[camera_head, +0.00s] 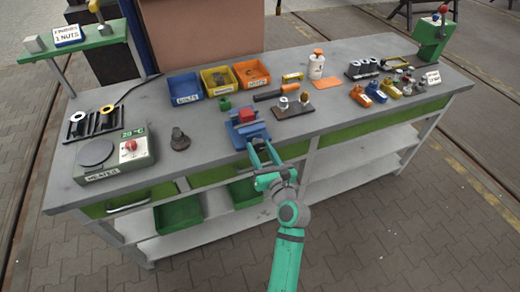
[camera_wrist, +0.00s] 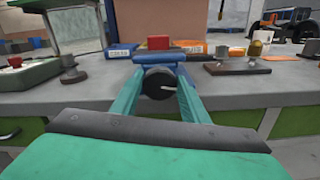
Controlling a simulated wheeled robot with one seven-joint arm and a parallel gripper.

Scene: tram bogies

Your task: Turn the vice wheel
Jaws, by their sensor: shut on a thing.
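The blue vice (camera_head: 246,130) stands at the front edge of the grey workbench (camera_head: 218,152), with a red block (camera_head: 246,115) on top of it. In the wrist view the blue vice (camera_wrist: 159,57) is straight ahead with the red block (camera_wrist: 158,43) above it. The vice wheel (camera_wrist: 160,84) is a dark round disc with a light mark pointing right, facing me. My gripper (camera_head: 262,152) reaches the vice from the front. In the wrist view my gripper (camera_wrist: 158,88) has its two green fingers on either side of the wheel, shut on it. The head view hides the wheel behind the fingers.
A heater box (camera_head: 116,157) with a red knob stands at the left of the bench, and a dark weight (camera_head: 180,139) stands between it and the vice. A brown plate with small parts (camera_head: 293,107) is to the right. Blue, yellow and orange bins stand behind.

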